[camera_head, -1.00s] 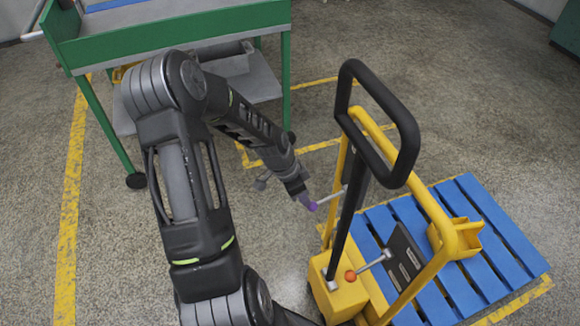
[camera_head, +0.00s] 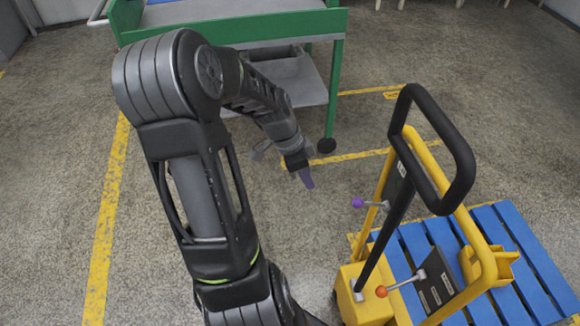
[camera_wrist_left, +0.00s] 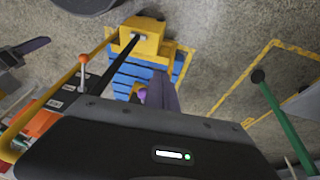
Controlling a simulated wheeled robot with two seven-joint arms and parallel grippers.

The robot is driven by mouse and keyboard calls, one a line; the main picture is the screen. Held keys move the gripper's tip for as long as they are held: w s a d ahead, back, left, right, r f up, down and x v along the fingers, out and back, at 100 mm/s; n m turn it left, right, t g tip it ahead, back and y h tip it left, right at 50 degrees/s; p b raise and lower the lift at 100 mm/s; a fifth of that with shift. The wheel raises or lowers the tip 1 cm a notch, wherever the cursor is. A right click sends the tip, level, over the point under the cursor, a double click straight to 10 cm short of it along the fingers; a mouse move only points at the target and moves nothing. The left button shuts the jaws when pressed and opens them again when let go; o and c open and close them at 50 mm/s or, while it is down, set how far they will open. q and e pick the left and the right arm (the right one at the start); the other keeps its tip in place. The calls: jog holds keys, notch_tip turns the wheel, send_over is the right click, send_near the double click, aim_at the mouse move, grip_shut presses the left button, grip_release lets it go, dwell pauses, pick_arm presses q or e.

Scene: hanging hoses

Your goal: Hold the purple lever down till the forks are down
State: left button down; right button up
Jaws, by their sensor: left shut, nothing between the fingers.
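The purple lever (camera_head: 357,202) sticks out to the left from the yellow pallet truck (camera_head: 366,298), its rod about level. My left gripper (camera_head: 306,178), with purple fingers, is shut and empty, to the left of the knob with a clear gap. In the left wrist view its fingers (camera_wrist_left: 164,94) show close beside the purple knob (camera_wrist_left: 142,95) in the picture. What looks like my right gripper (camera_wrist_left: 34,46) shows at the left edge of that view; its jaws are unclear. The forks are hidden by the blue pallet (camera_head: 525,248).
An orange-knobbed lever (camera_head: 381,291) sits low on the truck. The black handle loop (camera_head: 461,160) rises above it. A green-framed cart (camera_head: 240,27) stands behind my left arm. Bare floor lies between arm and truck.

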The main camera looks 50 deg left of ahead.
pick_arm(q)
jog(key=s+a+r, duration=0.2)
jog(key=s+r, duration=0.1)
jog(key=r, duration=0.1)
jog(key=shift+s+a+r, duration=0.15)
jog(key=shift+s+a, duration=0.1)
dwell(0.4)
jog(key=w+a+f+n+t+y, duration=0.1)
jog(key=w+a+f+n+y, duration=0.3)
jog(key=n, duration=0.4)
jog(key=w+d+f+n+h, duration=0.2)
jog(key=w+d+f+n, duration=0.15)
jog(key=d+f, duration=0.95)
jog(key=s+d+f+m+g+h, duration=0.1)
jog(key=s+d+f, duration=0.2)
jog(key=d, duration=0.6)
jog(key=s+d+f+m+g+h, duration=0.1)
jog(key=s+d+f, duration=0.1)
jog(key=s+d, duration=0.4)
jog(key=s+d+f+m+g+h, duration=0.1)
jog(key=s+d+f+m, duration=0.1)
jog(key=d, duration=1)
jog(key=shift+s+d+f, duration=0.35)
jog(key=shift+s+f, duration=0.5)
jog(key=shift+s, duration=0.3)
